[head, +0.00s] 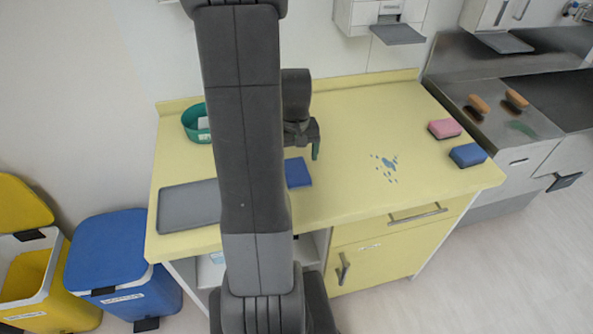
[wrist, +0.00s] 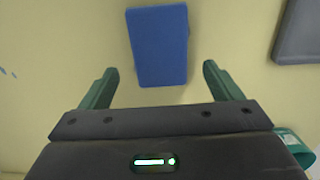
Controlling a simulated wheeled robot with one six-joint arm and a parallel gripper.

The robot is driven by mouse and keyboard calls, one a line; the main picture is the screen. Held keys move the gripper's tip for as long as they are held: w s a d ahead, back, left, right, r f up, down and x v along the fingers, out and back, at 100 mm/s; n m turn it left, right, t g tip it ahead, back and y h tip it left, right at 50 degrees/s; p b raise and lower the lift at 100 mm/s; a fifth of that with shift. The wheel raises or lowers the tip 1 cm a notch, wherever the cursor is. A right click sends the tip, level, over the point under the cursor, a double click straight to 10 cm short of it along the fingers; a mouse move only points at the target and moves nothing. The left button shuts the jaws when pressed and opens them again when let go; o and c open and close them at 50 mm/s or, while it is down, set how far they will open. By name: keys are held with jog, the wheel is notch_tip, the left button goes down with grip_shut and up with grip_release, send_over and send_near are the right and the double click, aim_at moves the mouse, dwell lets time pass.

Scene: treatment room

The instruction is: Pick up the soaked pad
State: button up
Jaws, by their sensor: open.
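A flat blue pad (head: 298,172) lies on the yellow counter, partly hidden behind my arm in the head view. I take it for the soaked pad, though I cannot tell wetness. In the wrist view the blue pad (wrist: 158,40) shows whole or nearly so, just beyond the fingertips and centred between them. My gripper (head: 303,140) is above the counter behind the pad; one green finger shows clearly. In the wrist view my gripper (wrist: 159,72) has both green fingers spread apart with nothing between them.
A grey tray (head: 187,205) lies left of the pad, and a green bowl (head: 196,123) stands behind it. Blue splashes (head: 387,168) mark the counter to the right. A pink sponge (head: 444,129) and a blue sponge (head: 467,155) lie at the right end.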

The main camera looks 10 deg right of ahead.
aim_at(295, 166)
jog(key=shift+f, duration=1.65)
jog(key=c, duration=1.1)
jog(key=shift+c, duration=0.2)
jog(key=shift+r, duration=0.15)
